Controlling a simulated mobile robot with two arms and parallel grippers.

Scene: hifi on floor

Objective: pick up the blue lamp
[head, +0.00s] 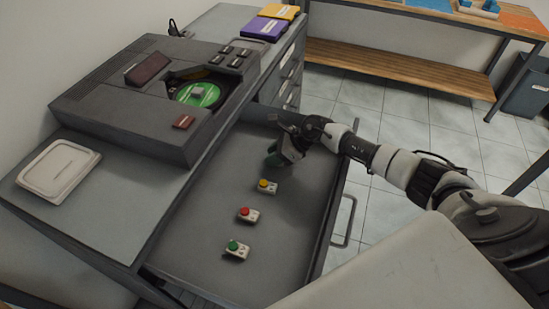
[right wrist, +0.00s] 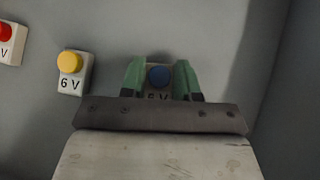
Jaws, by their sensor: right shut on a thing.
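The blue lamp (right wrist: 159,77) shows in the right wrist view as a round blue top on a pale block with a partly hidden "6 V" label. My right gripper (right wrist: 160,82) has its green fingers shut on its two sides. In the head view my right gripper (head: 277,158) reaches down into the open drawer (head: 195,255) near its far end, and it hides the blue lamp there. My left gripper is not in view.
In the drawer a yellow lamp (head: 267,186), a red lamp (head: 249,215) and a green lamp (head: 236,249) stand in a row. Purple (head: 262,29) and yellow cases lie further back.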

